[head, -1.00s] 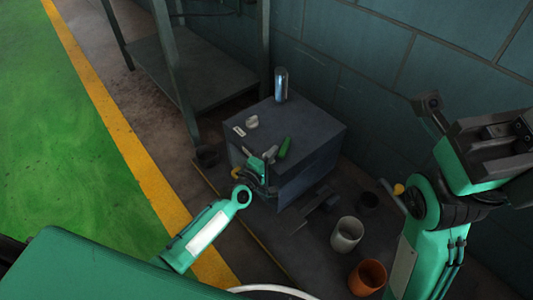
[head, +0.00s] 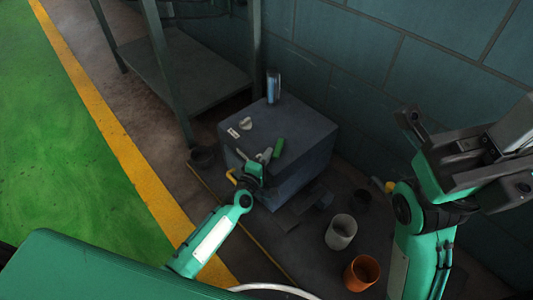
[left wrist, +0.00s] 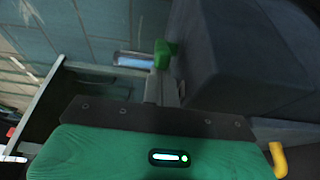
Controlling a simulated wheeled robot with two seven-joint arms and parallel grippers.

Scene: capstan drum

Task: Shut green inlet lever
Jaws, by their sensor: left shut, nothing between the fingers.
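The green inlet lever (head: 278,147) is a short green handle at the front top edge of a dark box (head: 310,150). It slants up and to the right in the head view. In the left wrist view its green end (left wrist: 163,53) shows just beyond my fingers. My left gripper (head: 264,156) is shut and empty, close beside the lever on its left. I cannot tell whether it touches the lever. In the left wrist view its fingers (left wrist: 168,88) are together. The lever's pivot is hidden.
A yellow pipe bend (left wrist: 279,160) is near the left gripper. A grey cup (head: 341,232) and an orange pot (head: 362,272) stand right of the box.

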